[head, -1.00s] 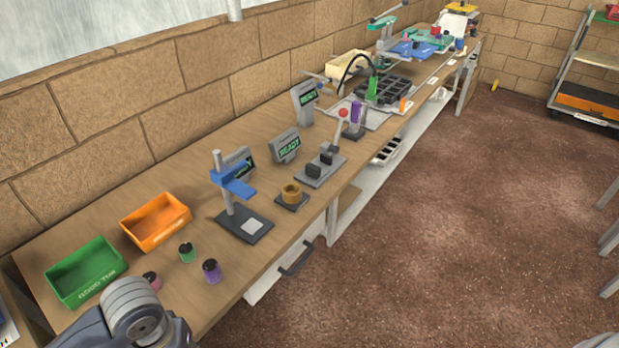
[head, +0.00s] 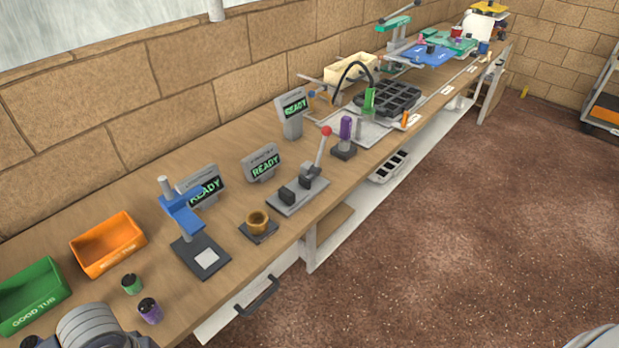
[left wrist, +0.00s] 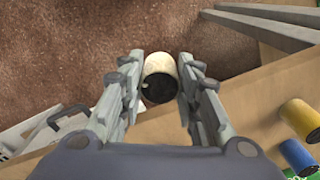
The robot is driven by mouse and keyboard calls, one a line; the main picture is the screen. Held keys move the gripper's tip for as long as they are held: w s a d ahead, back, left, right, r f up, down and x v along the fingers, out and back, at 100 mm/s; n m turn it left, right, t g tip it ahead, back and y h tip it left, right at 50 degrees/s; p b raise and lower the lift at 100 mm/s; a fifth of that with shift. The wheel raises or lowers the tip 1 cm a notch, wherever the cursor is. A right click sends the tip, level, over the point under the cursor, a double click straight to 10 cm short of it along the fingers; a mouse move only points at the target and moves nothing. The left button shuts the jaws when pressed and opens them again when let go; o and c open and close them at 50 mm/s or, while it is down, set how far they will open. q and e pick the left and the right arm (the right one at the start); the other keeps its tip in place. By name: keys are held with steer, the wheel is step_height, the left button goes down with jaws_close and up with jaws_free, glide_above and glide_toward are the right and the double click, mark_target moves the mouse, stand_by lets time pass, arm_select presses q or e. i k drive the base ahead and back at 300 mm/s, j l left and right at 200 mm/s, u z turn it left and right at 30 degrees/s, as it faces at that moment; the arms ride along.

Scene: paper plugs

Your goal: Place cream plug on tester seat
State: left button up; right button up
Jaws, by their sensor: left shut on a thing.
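In the left wrist view, my left gripper (left wrist: 159,88) is shut on the cream plug (left wrist: 160,66), a short cream cylinder with a dark end. The plug is held up between the fingers, with the floor and bench edge behind it. In the head view only grey parts of my left arm show at the lower left; the fingers and plug are out of frame. On the bench, a brass-coloured ring seat (head: 257,221) on a dark plate stands empty before a READY display (head: 262,163). No label marks it as the tester seat. My right gripper is not in view.
A blue-armed stand (head: 182,215) is left of the ring seat; a red-knobbed lever fixture (head: 298,193) is right of it. Orange (head: 108,244) and green (head: 32,296) tubs, and green (head: 131,284) and purple (head: 149,310) plugs, stand left. Yellow (left wrist: 299,118) and blue (left wrist: 297,155) cylinders show in the wrist view.

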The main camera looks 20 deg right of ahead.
mark_target(299, 187)
steer(key=i+l+u, duration=0.1)
steer(key=l, duration=0.4)
steer(key=i+l, duration=0.15)
steer(key=l, duration=0.35)
steer(key=i+l+u, duration=0.15)
steer(key=l, duration=0.4)
steer(key=l+u, duration=0.1)
steer(key=l, duration=0.4)
